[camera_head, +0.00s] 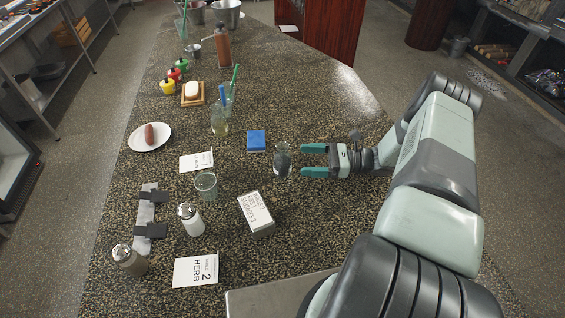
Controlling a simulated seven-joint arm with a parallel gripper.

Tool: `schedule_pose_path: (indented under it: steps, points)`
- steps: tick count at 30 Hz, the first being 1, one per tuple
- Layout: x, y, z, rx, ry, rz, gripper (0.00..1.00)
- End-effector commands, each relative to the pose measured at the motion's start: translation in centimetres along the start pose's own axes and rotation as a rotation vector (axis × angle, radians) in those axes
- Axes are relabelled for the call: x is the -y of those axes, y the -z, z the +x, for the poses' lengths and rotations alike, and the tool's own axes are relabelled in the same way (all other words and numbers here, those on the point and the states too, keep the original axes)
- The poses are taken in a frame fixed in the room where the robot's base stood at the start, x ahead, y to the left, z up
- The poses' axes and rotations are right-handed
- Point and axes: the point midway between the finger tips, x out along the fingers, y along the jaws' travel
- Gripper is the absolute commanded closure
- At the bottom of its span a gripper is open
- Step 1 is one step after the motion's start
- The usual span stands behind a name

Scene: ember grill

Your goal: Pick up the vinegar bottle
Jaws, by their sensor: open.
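My gripper (303,160) is open, with two teal fingers pointing left above the counter. Just left of the fingertips stands a small clear, shiny glass-like object (282,162); nothing shows between the fingers. A tall reddish-brown bottle (223,48) stands at the far end. No label is readable on any of these, so I cannot tell which is the vinegar bottle.
A blue block (256,140) lies behind and left of my gripper. A white lettered box (256,213), an empty glass (206,185), a shaker (190,219) and a card (197,161) lie left. A plate (135,137) holds a sausage. The counter behind my gripper is clear.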

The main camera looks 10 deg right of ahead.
Motion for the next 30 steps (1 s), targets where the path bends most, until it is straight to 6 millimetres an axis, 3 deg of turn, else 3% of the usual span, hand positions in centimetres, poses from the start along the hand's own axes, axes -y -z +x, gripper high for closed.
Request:
schedule_pose_path:
  steps: [3, 11, 18, 26, 30]
  points:
    - [0.0, -0.1, 2.1, 0.002, -0.002, 0.001, 0.16]
    - [0.0, 0.2, 4.3, 0.001, -0.002, 0.0, 0.16]
    - [0.0, 0.5, 7.8, 0.0, -0.001, 0.0, 0.16]
    - [0.0, 0.5, 8.3, 0.001, 0.001, 0.0, 0.16]
    - [0.0, 0.5, 8.3, 0.001, 0.001, 0.0, 0.36]
